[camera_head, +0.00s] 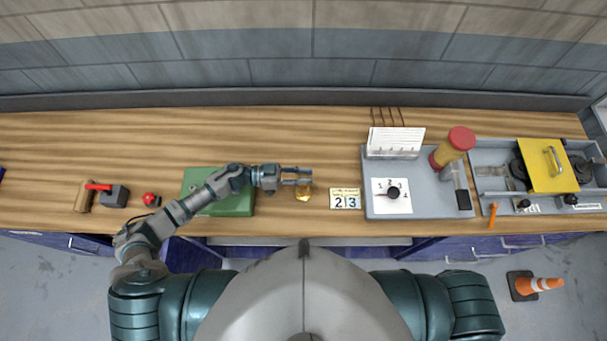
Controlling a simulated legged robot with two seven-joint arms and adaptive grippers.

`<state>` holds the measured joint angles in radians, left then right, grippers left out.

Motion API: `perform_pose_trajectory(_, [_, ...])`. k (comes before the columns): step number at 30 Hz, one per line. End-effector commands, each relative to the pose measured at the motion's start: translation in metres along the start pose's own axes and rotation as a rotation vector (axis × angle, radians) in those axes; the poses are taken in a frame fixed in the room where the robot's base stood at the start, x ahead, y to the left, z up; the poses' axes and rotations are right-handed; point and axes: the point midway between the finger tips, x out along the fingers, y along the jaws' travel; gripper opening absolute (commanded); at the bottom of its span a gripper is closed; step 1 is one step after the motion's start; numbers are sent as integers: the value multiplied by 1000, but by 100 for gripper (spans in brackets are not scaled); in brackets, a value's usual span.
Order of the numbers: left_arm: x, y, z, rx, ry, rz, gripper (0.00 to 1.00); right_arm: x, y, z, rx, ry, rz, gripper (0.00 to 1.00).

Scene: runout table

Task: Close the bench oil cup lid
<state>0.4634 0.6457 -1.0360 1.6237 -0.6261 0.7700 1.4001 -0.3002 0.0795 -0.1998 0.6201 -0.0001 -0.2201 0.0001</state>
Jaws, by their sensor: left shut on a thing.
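The bench oil cup (303,194) is a small gold-yellow piece on the wooden bench, left of the date block. My left gripper (299,177) reaches over the green box from the left, with its fingers pointing right. Its fingers are shut at the oil cup and cover the cup's upper part. The lid cannot be told apart from the cup, and its angle is hidden. My right gripper is not in view; only my right upper arm shows at the lower right.
A green box (233,205) lies under my left forearm. A date block (345,198), a grey tray (432,203) and a red-capped jar (451,148) stand to the right. A red-handled tool (103,190) and a red knob (151,199) are left.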

Motion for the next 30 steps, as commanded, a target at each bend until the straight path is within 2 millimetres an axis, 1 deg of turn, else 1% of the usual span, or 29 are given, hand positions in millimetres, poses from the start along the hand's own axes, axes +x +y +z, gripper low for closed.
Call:
perform_pose_trajectory(5, [-1,-2,-2,3,1,-6,0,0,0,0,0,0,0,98])
perform_pose_trajectory(6, [-1,-2,-2,3,1,-5,26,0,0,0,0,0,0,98])
perform_pose_trajectory(8, [-1,-2,-2,2,1,-5,41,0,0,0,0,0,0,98])
perform_pose_trajectory(9, [-1,-2,-1,2,1,-4,45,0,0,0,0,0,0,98])
perform_pose_trajectory(17, [0,0,-2,1,1,-2,45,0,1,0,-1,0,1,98])
perform_pose_trajectory(20, [-1,0,-8,3,0,-2,45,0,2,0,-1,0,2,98])
perform_pose_trajectory(23, [-1,1,-22,5,0,-1,45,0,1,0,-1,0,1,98])
perform_pose_trajectory(30, [-1,5,-71,5,1,-2,45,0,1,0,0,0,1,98])
